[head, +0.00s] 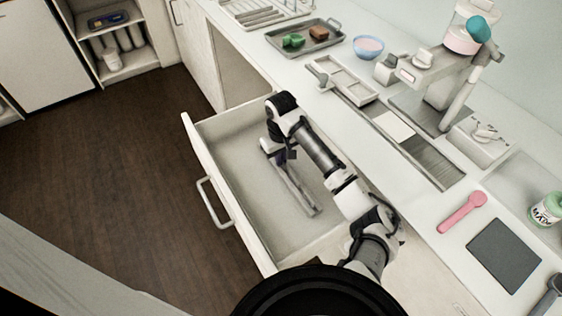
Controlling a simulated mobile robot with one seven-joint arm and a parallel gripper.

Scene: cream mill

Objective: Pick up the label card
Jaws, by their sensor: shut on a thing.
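My arm reaches over the open drawer (232,135) and bends down into it. My gripper (279,153) is low inside the drawer, near its middle. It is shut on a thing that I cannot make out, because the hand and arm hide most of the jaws. A long narrow grey piece (301,192) runs from beside the gripper along the drawer; I cannot tell whether it touches the jaws. A flat white square (393,125), which may be a card, lies on the dark strip of the counter, well right of the gripper. No label card can be made out for certain.
The drawer walls surround the gripper. The wooden floor is clear.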

